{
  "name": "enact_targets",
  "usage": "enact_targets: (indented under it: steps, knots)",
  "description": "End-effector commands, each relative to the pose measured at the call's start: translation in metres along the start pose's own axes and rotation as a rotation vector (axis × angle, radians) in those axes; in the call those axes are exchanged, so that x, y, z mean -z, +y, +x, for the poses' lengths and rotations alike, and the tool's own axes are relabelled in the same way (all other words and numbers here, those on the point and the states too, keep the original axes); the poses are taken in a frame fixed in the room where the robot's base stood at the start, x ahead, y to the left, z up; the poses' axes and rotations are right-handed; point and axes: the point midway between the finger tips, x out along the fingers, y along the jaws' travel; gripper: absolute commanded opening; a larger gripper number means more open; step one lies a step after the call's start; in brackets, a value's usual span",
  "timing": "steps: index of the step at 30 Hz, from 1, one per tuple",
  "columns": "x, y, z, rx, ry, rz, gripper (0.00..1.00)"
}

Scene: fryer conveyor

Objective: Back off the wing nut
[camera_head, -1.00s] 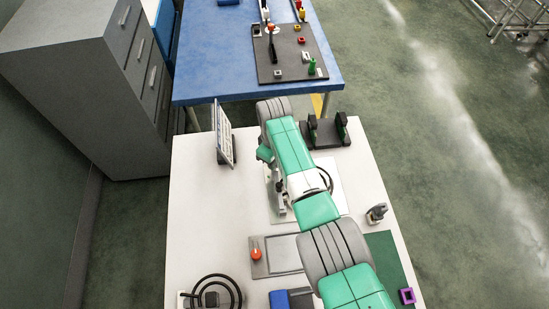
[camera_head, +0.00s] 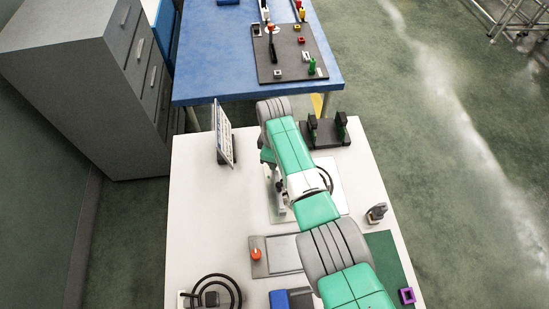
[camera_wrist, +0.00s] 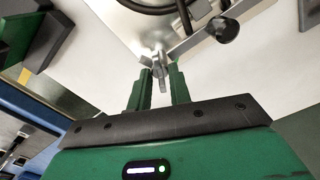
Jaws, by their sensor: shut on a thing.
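In the wrist view, the wing nut (camera_wrist: 160,65) is a small grey metal piece between the two green fingers of my gripper (camera_wrist: 160,84). My gripper is shut on it. The nut sits at a metal bracket or bar over a pale plate, and its lower end points between the fingers. In the head view, my green and grey arm reaches over the white table and hides most of this spot. The pale plate (camera_head: 334,182) shows beside the arm there.
A dark knob (camera_wrist: 223,29) on a metal lever stands close to the right of my gripper in the wrist view. In the head view, a tilted panel (camera_head: 224,135) stands left of the arm and a dark cradle (camera_head: 328,133) stands beyond it.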

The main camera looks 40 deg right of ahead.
Motion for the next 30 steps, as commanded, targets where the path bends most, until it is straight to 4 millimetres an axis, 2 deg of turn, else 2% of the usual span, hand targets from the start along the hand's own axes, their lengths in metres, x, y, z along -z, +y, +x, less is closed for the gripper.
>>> enact_targets:
  steps: [3, 4, 6, 7, 15, 17, 24, 30]
  knots:
    - [0.001, 0.000, -0.001, -0.001, 0.001, 0.000, 0.00]
    - [0.001, 0.000, -0.001, -0.001, 0.001, 0.000, 0.26]
    - [0.000, 0.000, -0.001, -0.001, 0.001, 0.000, 0.39]
    - [0.000, 0.000, -0.001, -0.001, 0.001, 0.000, 0.42]
    - [0.000, 0.000, -0.003, -0.001, 0.001, 0.001, 0.42]
    - [0.000, 0.000, -0.011, -0.001, 0.001, 0.001, 0.42]
    - [0.000, 0.000, -0.060, -0.003, 0.002, 0.001, 0.42]
    - [0.000, 0.000, -0.078, -0.001, 0.000, 0.001, 0.42]
